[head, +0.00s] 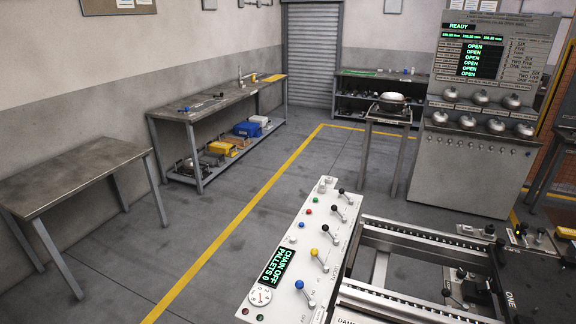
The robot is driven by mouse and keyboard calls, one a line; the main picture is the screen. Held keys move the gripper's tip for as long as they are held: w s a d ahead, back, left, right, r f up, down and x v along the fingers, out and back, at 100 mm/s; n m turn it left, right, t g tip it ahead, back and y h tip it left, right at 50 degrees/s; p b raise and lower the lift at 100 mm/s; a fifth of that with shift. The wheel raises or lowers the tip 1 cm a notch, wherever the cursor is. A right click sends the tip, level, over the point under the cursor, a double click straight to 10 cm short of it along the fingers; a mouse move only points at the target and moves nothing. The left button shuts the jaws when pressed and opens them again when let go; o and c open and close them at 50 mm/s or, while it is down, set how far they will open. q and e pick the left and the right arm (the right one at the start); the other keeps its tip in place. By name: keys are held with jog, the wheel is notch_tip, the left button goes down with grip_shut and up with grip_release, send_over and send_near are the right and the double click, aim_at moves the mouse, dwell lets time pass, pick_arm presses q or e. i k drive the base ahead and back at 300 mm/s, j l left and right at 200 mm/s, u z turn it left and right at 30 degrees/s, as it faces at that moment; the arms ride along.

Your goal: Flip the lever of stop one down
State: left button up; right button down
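A pale control panel (283,242) stands at the bottom centre with a row of small levers. Three levers have black knobs, the upper one (341,192), the middle one (335,206) and the lower one (325,228). One lever has a yellow knob (314,252) and the nearest one a blue knob (299,285). A conveyor frame (405,240) lies to its right. A dark block marked ONE (510,299) sits at its right edge, beside a black-knobbed lever (447,292). I cannot read which lever is labelled stop one. Neither of my grippers is in view.
The panel's display (273,266) reads CHAIN OFF, PALLETS 0. A tall grey cabinet (465,175) with a READY screen stands at the back right. Workbenches (75,175) line the left wall. The floor along the yellow line (235,225) is clear.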

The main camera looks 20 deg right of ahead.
aim_at(341, 191)
jog(key=z, duration=1.3)
jog(key=u, duration=0.35)
jog(key=i+j+u, duration=0.1)
jog(key=j, duration=0.2)
jog(key=j+u, duration=0.1)
jog(key=j, duration=0.2)
jog(key=i+j+u, duration=0.65)
jog(key=i+j, duration=0.4)
jog(key=i+z, duration=0.35)
jog(key=i+j+z, duration=0.2)
jog(key=i+z, duration=0.15)
jog(key=i+j+z, duration=0.35)
jog(key=i, duration=0.15)
jog(key=i+l+z, duration=0.1)
jog(key=z, duration=0.3)
jog(key=i+z, duration=0.25)
jog(key=z, duration=0.15)
jog(key=i+z, duration=0.2)
jog(key=z, duration=0.25)
jog(key=i+j+z, duration=0.1)
jog(key=z, duration=0.3)
jog(key=i+l+z, duration=0.2)
jog(key=i+z, duration=0.55)
jog(key=i+l, duration=0.05)
jog(key=i, duration=0.05)
